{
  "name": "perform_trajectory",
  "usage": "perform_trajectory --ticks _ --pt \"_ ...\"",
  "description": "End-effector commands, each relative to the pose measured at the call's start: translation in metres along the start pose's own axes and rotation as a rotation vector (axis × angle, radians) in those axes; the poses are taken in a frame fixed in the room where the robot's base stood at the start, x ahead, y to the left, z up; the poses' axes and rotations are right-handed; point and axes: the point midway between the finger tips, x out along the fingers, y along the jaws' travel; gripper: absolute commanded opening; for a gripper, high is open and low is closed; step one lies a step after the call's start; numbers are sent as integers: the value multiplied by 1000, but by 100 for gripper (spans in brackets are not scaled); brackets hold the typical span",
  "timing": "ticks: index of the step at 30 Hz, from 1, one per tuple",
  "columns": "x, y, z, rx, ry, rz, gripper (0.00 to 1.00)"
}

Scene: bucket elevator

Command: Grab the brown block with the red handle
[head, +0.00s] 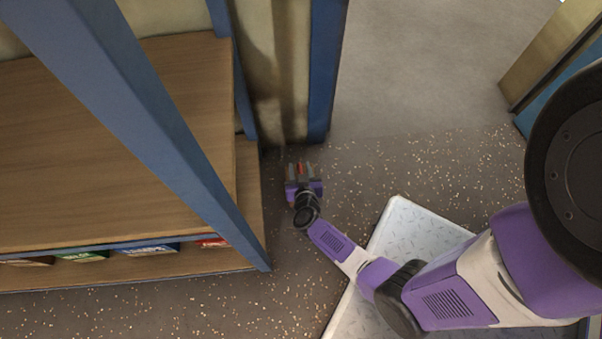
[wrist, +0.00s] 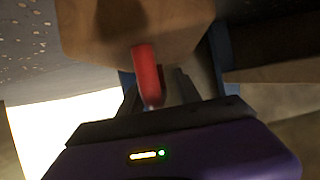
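The brown block (wrist: 190,30) fills the top middle of the wrist view, close in front of my gripper (wrist: 156,98). Its red handle (wrist: 146,68) points down toward my gripper, and its lower end lies between the two dark fingers. The fingers stand apart, with a gap showing to the right of the handle, so my gripper looks open around it. In the head view, my gripper (head: 301,170) is low near the floor, with a bit of red between its fingers. The block is not clearly made out there.
A wooden shelf unit (head: 110,130) with blue posts stands at the left, with several coloured boxes on its lower shelf. A blue post (head: 325,70) and beige panel rise just beyond my gripper. Speckled floor (head: 410,160) lies open to the right.

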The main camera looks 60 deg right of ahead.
Motion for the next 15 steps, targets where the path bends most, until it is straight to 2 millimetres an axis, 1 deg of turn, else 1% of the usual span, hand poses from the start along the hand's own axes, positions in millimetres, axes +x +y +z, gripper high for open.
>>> perform_trajectory --ticks 3,4,6,8,9,10,15 --pt "0 0 0 0 0 0 40" --pt "-1 0 0 0 0 0 36" --pt "-1 0 0 0 0 0 22" --pt "-1 0 0 0 0 0 10" --pt "-1 0 0 0 0 0 3" --pt "-1 0 0 0 0 0 0" --pt "-1 0 0 0 0 0 0"
